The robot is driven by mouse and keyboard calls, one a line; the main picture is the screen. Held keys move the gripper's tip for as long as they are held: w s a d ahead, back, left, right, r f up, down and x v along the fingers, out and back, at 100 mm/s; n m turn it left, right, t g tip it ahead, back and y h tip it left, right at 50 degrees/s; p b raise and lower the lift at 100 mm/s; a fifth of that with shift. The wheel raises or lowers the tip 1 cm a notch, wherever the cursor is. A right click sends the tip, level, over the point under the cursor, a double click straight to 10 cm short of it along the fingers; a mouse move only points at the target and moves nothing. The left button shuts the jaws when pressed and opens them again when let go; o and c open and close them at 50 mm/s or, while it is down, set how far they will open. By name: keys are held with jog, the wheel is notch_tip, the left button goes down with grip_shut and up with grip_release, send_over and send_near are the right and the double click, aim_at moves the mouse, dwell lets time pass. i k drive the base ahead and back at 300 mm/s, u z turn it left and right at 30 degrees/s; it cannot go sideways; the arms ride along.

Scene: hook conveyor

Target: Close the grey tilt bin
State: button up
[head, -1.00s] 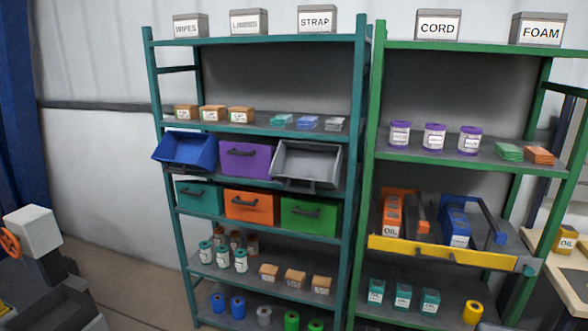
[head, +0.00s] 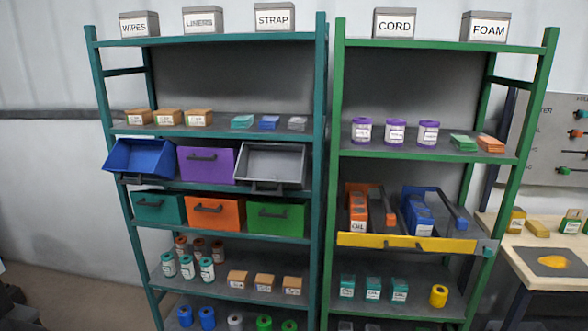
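The grey tilt bin (head: 272,164) is in the upper bin row of the teal shelf, at the right end. It is tipped forward and open, its inside showing empty. Its dark handle is at the lower front edge. The purple bin (head: 205,164) directly left of it is shut. The blue bin (head: 142,158) at the left end is also tipped open. My gripper is not in view.
Teal, orange (head: 214,212) and green (head: 275,217) bins sit shut below. A green shelf (head: 335,130) stands close on the right, with a yellow-fronted drawer (head: 405,243) pulled out. A workbench (head: 545,272) is at far right. Labelled boxes stand on top.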

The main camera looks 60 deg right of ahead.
aim_at(256, 163)
jog(key=z, duration=1.05)
jog(key=k, duration=0.95)
jog(key=i, duration=0.9)
jog(key=z, duration=0.05)
